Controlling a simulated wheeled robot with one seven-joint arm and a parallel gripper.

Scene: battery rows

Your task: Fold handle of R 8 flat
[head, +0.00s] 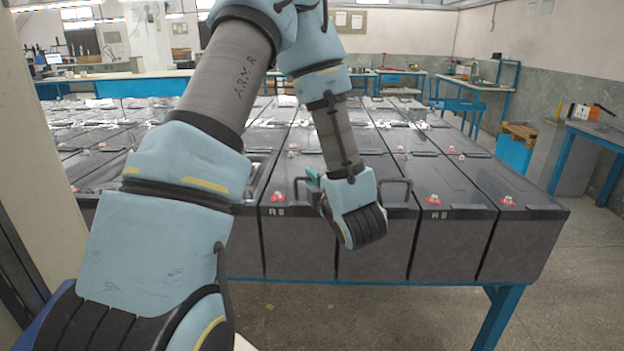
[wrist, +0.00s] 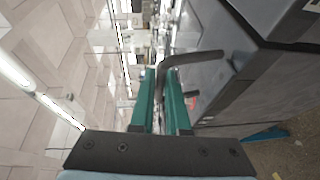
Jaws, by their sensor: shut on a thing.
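The battery marked R 8 (head: 278,211) stands in the front row, left of my gripper. Its dark handle (head: 298,185) stands up from the front top edge, partly hidden by my wrist. My gripper (head: 313,180), with teal fingers, is at that handle. In the wrist view the fingers of my gripper (wrist: 162,85) are shut on the dark handle (wrist: 190,58). The handle's bent bar comes out between them and reaches right toward the grey battery (wrist: 215,75). How far it is tilted is hard to tell.
Another raised handle (head: 397,182) stands just right of my wrist on the neighbouring battery. The battery marked R 6 (head: 437,214) is further right. Red terminals (head: 508,201) dot the tops. A blue bench (head: 498,310) carries the rows; open floor lies at the right.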

